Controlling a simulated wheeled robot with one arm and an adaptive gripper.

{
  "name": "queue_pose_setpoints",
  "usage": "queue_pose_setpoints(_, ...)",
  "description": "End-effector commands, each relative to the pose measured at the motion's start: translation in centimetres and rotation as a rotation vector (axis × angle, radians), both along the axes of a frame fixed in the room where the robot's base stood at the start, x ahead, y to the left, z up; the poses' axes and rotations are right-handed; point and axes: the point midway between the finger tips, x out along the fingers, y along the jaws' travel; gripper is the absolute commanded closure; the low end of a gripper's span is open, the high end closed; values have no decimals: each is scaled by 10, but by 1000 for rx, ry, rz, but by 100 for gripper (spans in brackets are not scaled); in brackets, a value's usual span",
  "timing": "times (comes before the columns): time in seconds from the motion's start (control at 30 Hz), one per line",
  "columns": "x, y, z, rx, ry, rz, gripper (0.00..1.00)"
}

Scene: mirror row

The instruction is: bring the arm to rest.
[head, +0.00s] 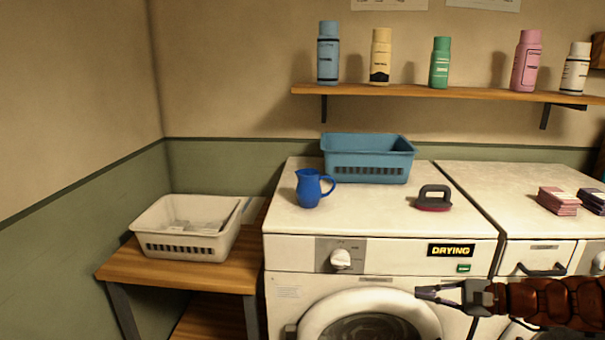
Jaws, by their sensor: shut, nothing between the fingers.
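My gripper (426,293) is at the lower right in the head view, at the end of my arm, which reaches in from the right edge. Its fingers point left and are shut with nothing between them. It shows in front of the upper right of the round door (425,318) of the machine labelled DRYING. I cannot tell how far it is from the door.
On the machine top (285,222) are a blue jug (308,188), a blue basket (367,166) and a dark-handled iron-like tool (434,200). A white basket (165,247) stands on a wooden side table (130,270). A shelf (400,91) holds several bottles.

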Motion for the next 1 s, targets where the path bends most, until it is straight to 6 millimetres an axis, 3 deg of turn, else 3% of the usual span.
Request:
queue_pose_setpoints(0.03, -10, 25, 7, -43, 4, 65, 100)
queue_pose_setpoints(0.2, -52, 86, 15, -185, 22, 256, 100)
queue_pose_setpoints(0.3, -79, 114, 15, -273, 31, 361, 100)
queue_pose_setpoints(0.5, -138, 150, 13, -459, 44, 553, 100)
queue_pose_setpoints(0.77, -212, 162, 8, -716, 51, 763, 100)
queue_pose_setpoints(1.0, -270, 144, 6, -963, 47, 914, 100)
